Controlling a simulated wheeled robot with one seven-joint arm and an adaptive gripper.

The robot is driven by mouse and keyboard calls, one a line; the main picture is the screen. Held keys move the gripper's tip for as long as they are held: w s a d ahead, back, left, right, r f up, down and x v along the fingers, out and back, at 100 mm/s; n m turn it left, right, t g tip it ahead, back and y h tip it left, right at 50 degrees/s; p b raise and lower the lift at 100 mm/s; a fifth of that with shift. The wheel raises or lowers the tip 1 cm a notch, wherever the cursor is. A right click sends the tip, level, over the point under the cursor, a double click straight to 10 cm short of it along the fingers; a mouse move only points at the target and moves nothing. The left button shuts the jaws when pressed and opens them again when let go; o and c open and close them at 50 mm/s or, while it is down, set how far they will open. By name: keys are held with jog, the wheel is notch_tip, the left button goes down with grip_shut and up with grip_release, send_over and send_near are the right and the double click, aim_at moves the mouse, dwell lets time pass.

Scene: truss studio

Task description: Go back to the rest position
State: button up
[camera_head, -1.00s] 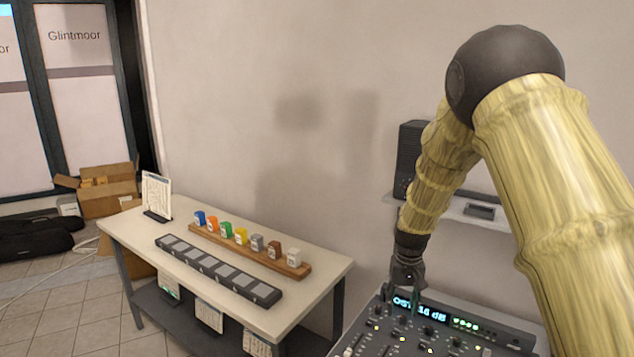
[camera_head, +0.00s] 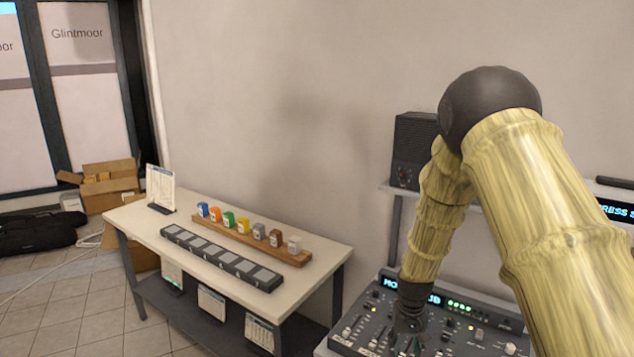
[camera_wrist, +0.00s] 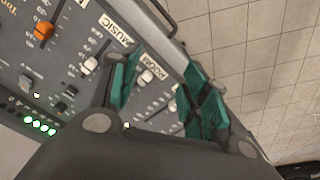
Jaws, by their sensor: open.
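My gripper (camera_head: 407,345) is low over the front left part of a dark mixing console (camera_head: 465,335) in the head view. In the wrist view my gripper (camera_wrist: 160,95) shows two teal-padded fingers spread apart, with nothing held between them. Below the fingers are the console's faders, with labels reading "MUSIC" and "ROOM". A white fader cap (camera_wrist: 146,76) shows between the fingers; I cannot tell whether a finger touches it. An orange cap (camera_wrist: 44,31) is farther left.
A white table (camera_head: 325,262) at left holds a wooden rack (camera_head: 296,258) of coloured blocks, a dark slotted strip (camera_head: 262,283) and a standing sheet (camera_head: 160,187). A speaker (camera_head: 413,150) stands on a shelf behind my arm. Cardboard boxes (camera_head: 108,188) and a black bag (camera_head: 40,232) are on the floor.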

jog(key=s+f+b, duration=0.2)
jog(key=s+f, duration=0.6)
jog(key=f, duration=0.5)
jog(key=s+f+b, duration=0.2)
jog(key=s+f, duration=0.3)
jog(key=s, duration=0.6)
jog(key=s+f+b, duration=0.2)
jog(key=s+f, duration=0.4)
jog(key=s, duration=0.6)
jog(key=s+f+b, duration=0.3)
jog(key=s+f, duration=0.3)
jog(key=s, duration=0.5)
jog(key=shift+s+a+n, duration=0.2)
jog(key=shift+a+n, duration=0.1)
jog(key=shift+a, duration=0.1)
jog(key=shift+f, duration=0.1)
